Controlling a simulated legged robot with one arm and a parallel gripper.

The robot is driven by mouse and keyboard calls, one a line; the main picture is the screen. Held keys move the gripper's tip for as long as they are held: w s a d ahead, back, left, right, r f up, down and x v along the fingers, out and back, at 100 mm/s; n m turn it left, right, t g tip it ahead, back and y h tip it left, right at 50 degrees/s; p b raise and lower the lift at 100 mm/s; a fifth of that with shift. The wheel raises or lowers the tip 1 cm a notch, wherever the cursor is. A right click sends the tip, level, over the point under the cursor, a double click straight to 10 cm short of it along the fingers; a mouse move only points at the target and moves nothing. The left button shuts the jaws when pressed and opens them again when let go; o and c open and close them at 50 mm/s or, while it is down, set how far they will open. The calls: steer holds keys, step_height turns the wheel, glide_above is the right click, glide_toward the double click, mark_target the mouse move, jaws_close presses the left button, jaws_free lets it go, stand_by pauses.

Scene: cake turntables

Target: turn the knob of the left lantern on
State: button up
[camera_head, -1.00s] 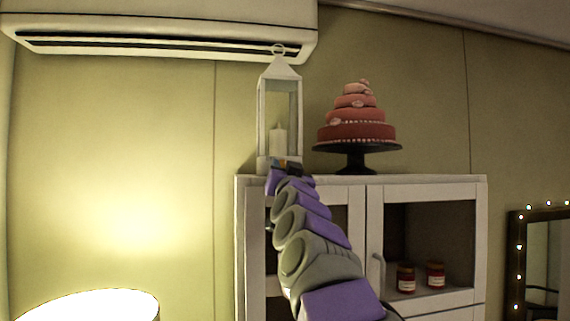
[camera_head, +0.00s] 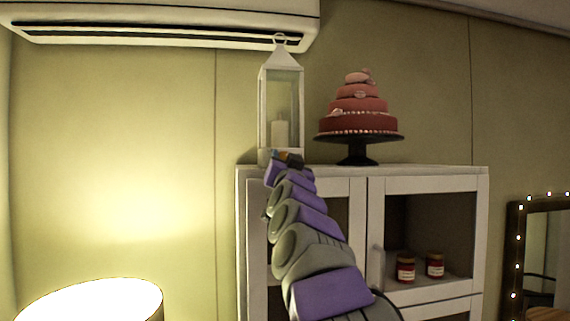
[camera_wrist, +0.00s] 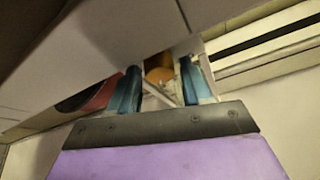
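The white lantern (camera_head: 262,105) stands upright on top of the white cabinet, left of the cake, with a pale candle (camera_head: 280,133) inside. My gripper (camera_head: 283,156) is in front of the lantern's base and hides part of it. In the wrist view, the two blue fingers of my gripper (camera_wrist: 160,88) stand apart. A rounded orange-brown piece (camera_wrist: 158,70), which looks like the lantern's knob, shows between and beyond them, with gaps on both sides. Contact with it cannot be made out. The orange spot also shows at my gripper's tip in the head view.
A tiered pink-red cake (camera_head: 357,123) on a dark stand (camera_head: 357,150) is right of the lantern. The cabinet (camera_head: 430,178) is below. An air conditioner (camera_head: 160,14) hangs above left. A bright lamp (camera_head: 90,300) is low left.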

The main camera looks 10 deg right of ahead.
steer(key=shift+o, duration=1)
steer(key=shift+a, duration=0.1)
steer(key=b+v, duration=0.8)
steer(key=v, duration=0.9)
steer(key=shift+s, duration=0.25)
steer(key=shift+w, duration=0.1)
